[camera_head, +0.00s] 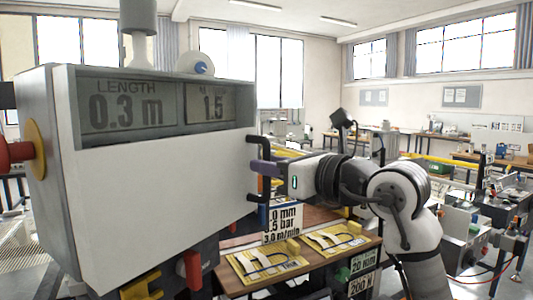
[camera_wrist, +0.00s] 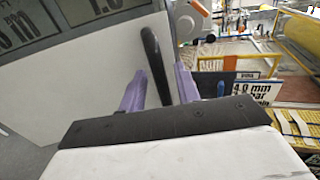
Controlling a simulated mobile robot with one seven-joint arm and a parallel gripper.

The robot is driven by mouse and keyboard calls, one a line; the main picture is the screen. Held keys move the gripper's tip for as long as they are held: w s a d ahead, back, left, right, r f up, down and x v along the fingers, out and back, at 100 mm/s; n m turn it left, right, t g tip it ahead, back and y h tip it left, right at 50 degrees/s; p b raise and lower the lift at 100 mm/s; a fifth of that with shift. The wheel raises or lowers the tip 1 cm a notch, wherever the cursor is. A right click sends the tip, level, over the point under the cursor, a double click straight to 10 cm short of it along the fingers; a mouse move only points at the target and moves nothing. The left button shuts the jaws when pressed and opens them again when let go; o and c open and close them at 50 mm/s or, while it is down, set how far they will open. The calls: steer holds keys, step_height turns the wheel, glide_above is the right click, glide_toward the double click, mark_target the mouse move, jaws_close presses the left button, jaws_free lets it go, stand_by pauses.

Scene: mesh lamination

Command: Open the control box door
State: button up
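The control box (camera_head: 160,180) fills the left of the head view, its broad pale front door shut as far as I can see. A black bracket handle (camera_head: 256,141) stands out from the door's right edge. My gripper (camera_head: 263,168), with purple fingers, reaches the handle from the right and hides its middle. In the wrist view, the handle (camera_wrist: 151,50) runs between the two spread fingers of my gripper (camera_wrist: 160,78), with gaps visible beside it. The door (camera_wrist: 80,75) lies left of the fingers. I cannot tell whether either finger touches the handle.
A red and yellow knob (camera_head: 20,153) is on the box's left side. Below and right of the box is a wooden table (camera_head: 320,262) with yellow pieces and printed signs (camera_head: 283,222). A red part (camera_head: 192,270) hangs below the box.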

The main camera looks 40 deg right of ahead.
steer(key=shift+w+a, duration=0.1)
steer(key=shift+w, duration=0.75)
steer(key=shift+c, duration=0.4)
jaws_close()
